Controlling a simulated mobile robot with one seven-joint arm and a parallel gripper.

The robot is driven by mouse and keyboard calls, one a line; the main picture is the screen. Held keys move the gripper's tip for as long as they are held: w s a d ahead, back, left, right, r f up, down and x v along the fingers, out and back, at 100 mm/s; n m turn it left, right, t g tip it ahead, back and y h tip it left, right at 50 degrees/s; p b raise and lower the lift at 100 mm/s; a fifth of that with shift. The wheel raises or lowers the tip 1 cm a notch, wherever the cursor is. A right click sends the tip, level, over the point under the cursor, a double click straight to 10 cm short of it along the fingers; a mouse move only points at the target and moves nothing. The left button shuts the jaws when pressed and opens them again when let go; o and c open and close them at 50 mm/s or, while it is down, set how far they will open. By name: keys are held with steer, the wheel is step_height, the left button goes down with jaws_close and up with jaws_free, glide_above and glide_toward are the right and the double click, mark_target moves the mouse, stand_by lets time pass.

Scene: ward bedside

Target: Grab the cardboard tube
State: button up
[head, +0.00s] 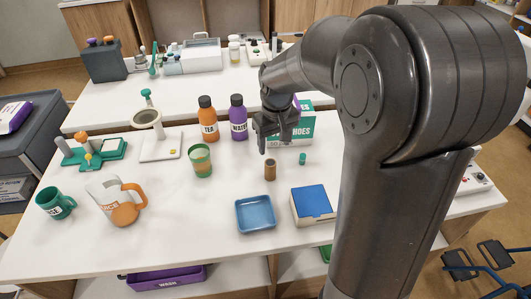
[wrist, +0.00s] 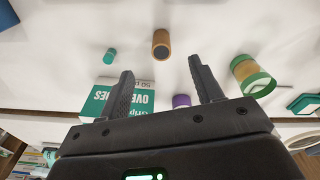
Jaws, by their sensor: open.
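The cardboard tube (head: 270,170) is a small brown cylinder standing upright on the white table, just in front of my gripper. It also shows in the wrist view (wrist: 161,43), beyond the fingertips and roughly between their lines. My gripper (head: 274,143) is open and empty above the table, a little behind the tube in the head view. In the wrist view both fingers (wrist: 161,67) stand apart, with nothing between them. The tube is not touched by the fingers.
Nearby stand a small teal cylinder (head: 302,159), a white-green overshoes box (head: 294,128), a green-banded cup (head: 200,161), and orange (head: 208,120) and purple (head: 239,118) bottles. A blue tray (head: 256,214) and blue-topped box (head: 313,205) lie in front.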

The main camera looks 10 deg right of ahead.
steer(key=g, duration=0.1)
glide_toward(270, 170)
steer(key=shift+w+f+n, duration=0.4)
steer(key=shift+w+f, duration=0.35)
steer(key=shift+w, duration=0.2)
step_height(270, 170, down, 5)
steer(key=shift+f, duration=0.2)
steer(key=shift+d+f, duration=0.2)
steer(key=shift+f, duration=2.55)
steer(key=shift+c, duration=0.2)
steer(key=c, duration=1)
steer(key=shift+r, duration=0.1)
